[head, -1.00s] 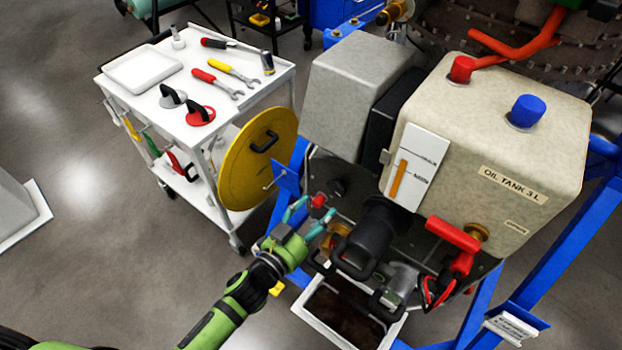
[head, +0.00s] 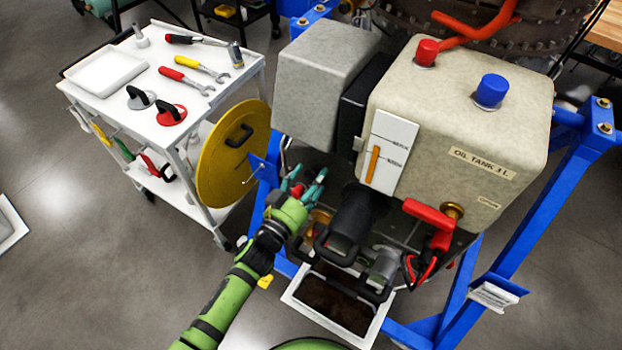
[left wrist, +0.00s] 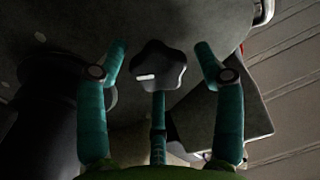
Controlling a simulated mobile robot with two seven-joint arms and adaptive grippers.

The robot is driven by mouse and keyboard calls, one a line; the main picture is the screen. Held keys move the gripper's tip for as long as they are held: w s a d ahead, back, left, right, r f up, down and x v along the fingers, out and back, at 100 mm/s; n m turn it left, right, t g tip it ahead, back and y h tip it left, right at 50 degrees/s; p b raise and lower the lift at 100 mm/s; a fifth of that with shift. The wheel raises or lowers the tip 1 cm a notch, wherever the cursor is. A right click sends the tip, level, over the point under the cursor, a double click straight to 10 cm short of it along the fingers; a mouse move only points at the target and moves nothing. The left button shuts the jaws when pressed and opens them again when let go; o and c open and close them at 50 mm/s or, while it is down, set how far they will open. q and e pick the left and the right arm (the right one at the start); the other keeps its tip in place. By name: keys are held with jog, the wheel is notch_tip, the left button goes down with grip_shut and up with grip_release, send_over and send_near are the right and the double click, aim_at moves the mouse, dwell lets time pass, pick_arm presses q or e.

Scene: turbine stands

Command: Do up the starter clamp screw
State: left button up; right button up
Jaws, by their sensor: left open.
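A dark lobed knob (left wrist: 160,72) with a white mark, which looks like the clamp screw, shows in the left wrist view. My left gripper (left wrist: 160,50) is open, with a teal fingertip on each side of the knob and a gap on both sides. A third teal finger points at it from below. In the head view my left gripper (head: 302,182) is at the stand, left of the black cylindrical starter (head: 352,218). A small red part (head: 298,190) shows between its fingers there. The dark knob is hard to make out in the head view. My right gripper is out of view.
A grey oil tank (head: 455,130) and grey box (head: 322,80) stand above and behind. A red handle (head: 428,214) is to the right. A white-rimmed tray (head: 292,298) sits below. A yellow disc (head: 215,165) leans by the white tool cart (head: 105,112). Blue frame bars (head: 540,215) flank the stand.

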pick_arm(q)
jog(key=c, duration=1.1)
jog(key=shift+r+m, duration=0.15)
jog(key=shift+m, duration=1.55)
jog(key=o, duration=1.1)
jog(key=shift+s, duration=0.15)
jog(key=shift+s+a+f, duration=0.25)
jog(key=shift+s, duration=0.05)
jog(key=v, duration=1.1)
